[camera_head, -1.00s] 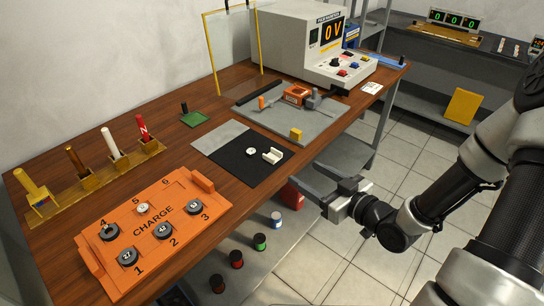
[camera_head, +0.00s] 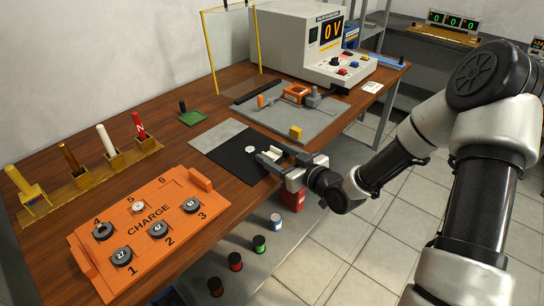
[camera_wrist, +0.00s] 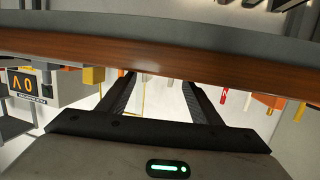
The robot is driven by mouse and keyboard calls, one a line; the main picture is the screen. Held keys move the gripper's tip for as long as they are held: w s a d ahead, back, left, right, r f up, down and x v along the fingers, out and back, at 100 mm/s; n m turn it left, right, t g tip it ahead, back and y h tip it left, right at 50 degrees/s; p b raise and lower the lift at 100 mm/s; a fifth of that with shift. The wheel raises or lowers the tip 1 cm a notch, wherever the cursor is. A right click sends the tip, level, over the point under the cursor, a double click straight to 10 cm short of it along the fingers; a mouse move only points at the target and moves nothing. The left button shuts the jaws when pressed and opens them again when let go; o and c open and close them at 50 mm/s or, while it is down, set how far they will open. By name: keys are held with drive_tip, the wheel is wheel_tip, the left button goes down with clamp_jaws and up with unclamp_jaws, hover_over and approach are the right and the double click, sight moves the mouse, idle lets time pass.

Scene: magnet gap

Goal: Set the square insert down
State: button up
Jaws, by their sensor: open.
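I cannot tell which piece, if either, is the square insert. My gripper (camera_head: 272,153) is at the table's front edge beside the white block; its fingers partly hide that block. In the wrist view, my gripper (camera_wrist: 160,82) has its two dark fingers spread apart with no object visible between them. Whether the fingers touch the white block cannot be told.
A grey plate (camera_head: 318,125) behind the mat bears a yellow block (camera_head: 295,132) and an orange square piece (camera_head: 295,93). The orange CHARGE tray (camera_head: 120,211) with numbered discs stands at front left. A meter box (camera_head: 298,45) stands at the back. The table edge (camera_wrist: 160,58) crosses the wrist view.

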drive_tip(key=c, duration=1.3)
drive_tip(key=shift+r, duration=0.1)
